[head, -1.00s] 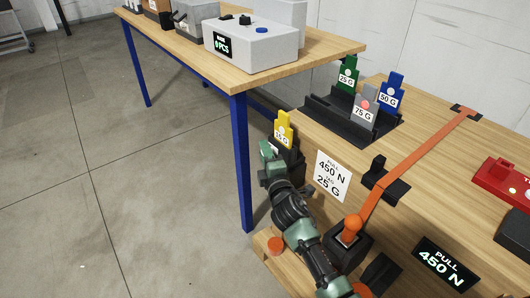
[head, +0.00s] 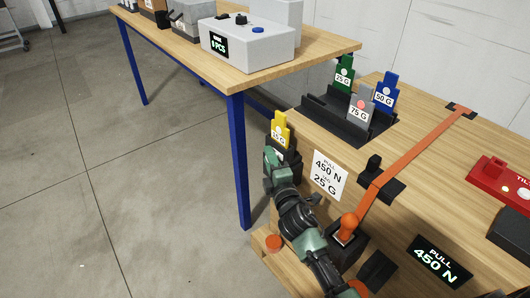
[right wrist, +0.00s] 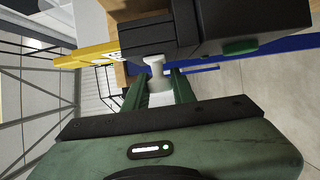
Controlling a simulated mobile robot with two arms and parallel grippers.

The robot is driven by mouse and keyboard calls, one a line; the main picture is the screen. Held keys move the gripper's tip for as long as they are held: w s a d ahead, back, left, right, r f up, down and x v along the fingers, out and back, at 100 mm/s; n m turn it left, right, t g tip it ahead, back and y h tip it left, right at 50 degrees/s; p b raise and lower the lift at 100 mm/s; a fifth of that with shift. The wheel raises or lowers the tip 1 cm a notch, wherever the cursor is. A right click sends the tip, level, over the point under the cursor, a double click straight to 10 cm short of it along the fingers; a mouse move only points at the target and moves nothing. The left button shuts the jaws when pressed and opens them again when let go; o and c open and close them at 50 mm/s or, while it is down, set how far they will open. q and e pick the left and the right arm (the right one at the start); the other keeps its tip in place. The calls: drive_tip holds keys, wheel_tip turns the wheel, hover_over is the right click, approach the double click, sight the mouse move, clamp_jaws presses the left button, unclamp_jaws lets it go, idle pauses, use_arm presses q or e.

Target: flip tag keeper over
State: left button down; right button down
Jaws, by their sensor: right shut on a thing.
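A yellow tag (head: 281,131) stands upright in a dark block, which I take as the tag keeper (head: 291,156), at the left end of the wooden bench. My right gripper (head: 271,154) is at the keeper's near left side in the head view. In the right wrist view its green fingers (right wrist: 158,75) are closed on a pale knob (right wrist: 155,65) projecting from the dark keeper (right wrist: 149,35). The yellow tag (right wrist: 88,55) also shows there, left of the knob. The arm hides the keeper's lower part in the head view. My left gripper is out of view.
A black rack (head: 347,125) holds green, grey and blue tags. An orange strap (head: 420,147) crosses the bench to an orange-knobbed lever (head: 348,227). A pull display (head: 438,262) and red device (head: 503,183) are at right. A blue-legged table (head: 238,150) stands close behind.

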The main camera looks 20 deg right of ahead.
drive_tip(key=shift+s+f, duration=0.1)
drive_tip(key=shift+f, duration=0.1)
drive_tip(key=c, duration=1.3)
unclamp_jaws()
drive_tip(key=shift+c, duration=0.2)
drive_tip(key=shift+o, duration=0.8)
drive_tip(key=shift+s, duration=0.1)
drive_tip(key=shift+d+r, duration=0.1)
drive_tip(key=shift+r, duration=0.05)
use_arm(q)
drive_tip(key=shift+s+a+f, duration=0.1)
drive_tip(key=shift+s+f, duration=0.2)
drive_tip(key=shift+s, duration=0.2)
use_arm(e)
drive_tip(key=s, duration=0.7)
drive_tip(key=shift+s+a, duration=0.2)
drive_tip(key=shift+s, duration=0.2)
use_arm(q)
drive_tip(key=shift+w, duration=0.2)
